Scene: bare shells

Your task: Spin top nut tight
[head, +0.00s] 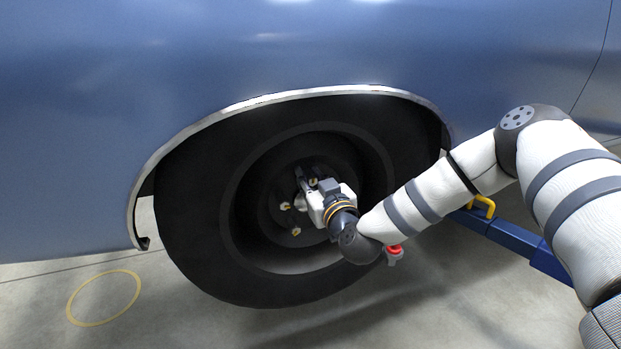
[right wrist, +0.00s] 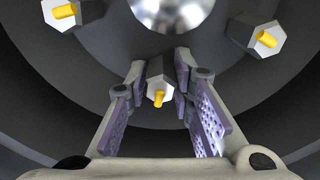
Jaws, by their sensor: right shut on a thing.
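The wheel (head: 195,220) has a dark rim with hex nuts on studs with yellow ends around a silver hub dome (right wrist: 172,12). My right gripper (head: 311,182) reaches in from the right to the upper part of the hub. In the right wrist view its two fingers (right wrist: 158,92) are shut on a hex nut (right wrist: 158,76), one on each side; it appears to be the top nut (head: 313,182). A left nut (head: 286,206) and a lower nut (head: 295,231) show in the head view, untouched. My left gripper is not in view.
The blue car body (head: 120,110) and the bright arch trim (head: 300,94) surround the wheel top. A blue jack arm (head: 505,235) with a yellow handle (head: 486,206) lies to the right. A yellow ring mark (head: 70,308) is on the clear floor at left.

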